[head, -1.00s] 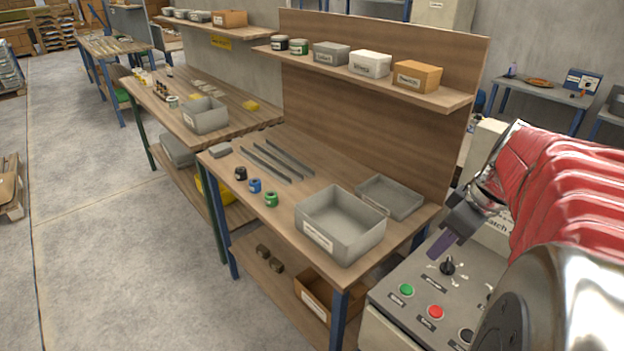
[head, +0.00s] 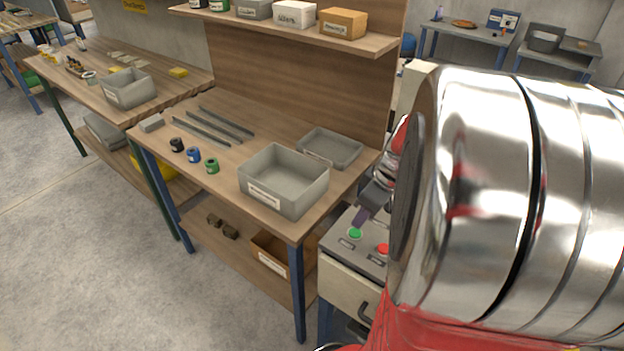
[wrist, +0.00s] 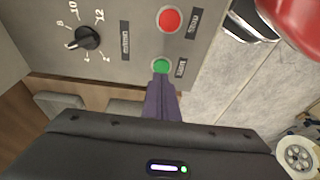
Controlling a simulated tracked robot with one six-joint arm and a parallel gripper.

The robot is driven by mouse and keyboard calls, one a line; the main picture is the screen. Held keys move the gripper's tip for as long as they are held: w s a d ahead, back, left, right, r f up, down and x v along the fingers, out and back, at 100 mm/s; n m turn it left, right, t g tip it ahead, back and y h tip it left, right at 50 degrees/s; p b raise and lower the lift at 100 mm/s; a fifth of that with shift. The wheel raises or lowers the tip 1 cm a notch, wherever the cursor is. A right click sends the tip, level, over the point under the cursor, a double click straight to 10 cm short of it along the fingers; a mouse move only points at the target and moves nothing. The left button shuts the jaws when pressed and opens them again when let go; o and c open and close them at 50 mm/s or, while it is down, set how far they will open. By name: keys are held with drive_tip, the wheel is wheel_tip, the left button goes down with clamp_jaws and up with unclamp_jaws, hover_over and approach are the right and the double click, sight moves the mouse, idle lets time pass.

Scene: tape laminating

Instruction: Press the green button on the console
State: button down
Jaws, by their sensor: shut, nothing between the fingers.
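The console (head: 349,264) is a grey-topped box at the lower centre right of the head view, partly hidden by my arm. Its green button (head: 355,233) is at the left of the panel, and it also shows in the wrist view (wrist: 161,66). My gripper (head: 359,220) has its purple fingers shut and empty, pointing down at the green button. In the wrist view the fingertips (wrist: 158,84) lie right at the button's lower edge. I cannot tell whether they touch it. The button's face is mostly uncovered there.
The red button (wrist: 169,19) sits beside the green one, and a black numbered knob (wrist: 83,38) is to the left in the wrist view. A wooden workbench (head: 225,190) with a grey bin (head: 262,196) stands left of the console. My arm covers much of the right.

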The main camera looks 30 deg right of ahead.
sight(355, 233)
drive_tip(key=shift+f, duration=1.3)
